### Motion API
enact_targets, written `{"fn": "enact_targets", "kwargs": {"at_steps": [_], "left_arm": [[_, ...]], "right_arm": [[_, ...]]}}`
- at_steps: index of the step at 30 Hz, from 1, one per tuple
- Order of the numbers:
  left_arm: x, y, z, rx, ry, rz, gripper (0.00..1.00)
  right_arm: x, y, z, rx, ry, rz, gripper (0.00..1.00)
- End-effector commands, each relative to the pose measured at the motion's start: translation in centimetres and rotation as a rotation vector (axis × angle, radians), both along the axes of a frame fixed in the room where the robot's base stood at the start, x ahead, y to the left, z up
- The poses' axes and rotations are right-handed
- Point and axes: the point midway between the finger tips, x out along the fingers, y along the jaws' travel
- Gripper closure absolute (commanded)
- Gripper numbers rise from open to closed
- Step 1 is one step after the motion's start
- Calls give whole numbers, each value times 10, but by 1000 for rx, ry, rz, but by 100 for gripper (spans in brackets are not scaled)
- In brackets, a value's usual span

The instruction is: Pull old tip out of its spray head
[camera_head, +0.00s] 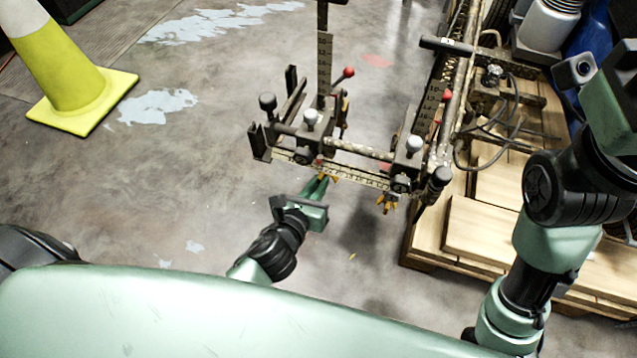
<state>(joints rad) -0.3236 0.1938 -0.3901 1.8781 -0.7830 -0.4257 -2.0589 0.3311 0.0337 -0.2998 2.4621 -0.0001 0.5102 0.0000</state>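The line striper (350,150) has a ruled cross bar carrying two small orange-yellow spray heads with tips. The left spray head (328,177) is at the bar's lower edge, partly hidden by my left gripper (320,182). The right spray head (387,204) hangs clear below the bar. My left gripper's green fingers point up at the left head and look close together. The old tip cannot be made out between them, and whether they touch or grip it is too small to tell. My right arm (545,230) rises at the right; its fingers do not show.
A yellow-green cone (70,75) stands at the upper left. A wooden pallet (490,235) lies under and right of the striper's frame. A tiny yellow piece (352,256) is on the floor. Open concrete floor (170,200) lies left of the striper.

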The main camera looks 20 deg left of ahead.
Motion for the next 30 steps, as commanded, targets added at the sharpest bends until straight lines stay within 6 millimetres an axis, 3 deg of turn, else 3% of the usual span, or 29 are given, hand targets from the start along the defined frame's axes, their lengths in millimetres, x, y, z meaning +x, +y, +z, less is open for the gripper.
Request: {"fn": "enact_targets", "kwargs": {"at_steps": [30], "left_arm": [[-21,1,-1,-1,2,1,100]], "right_arm": [[2,-1,-2,1,14,1,64]]}}
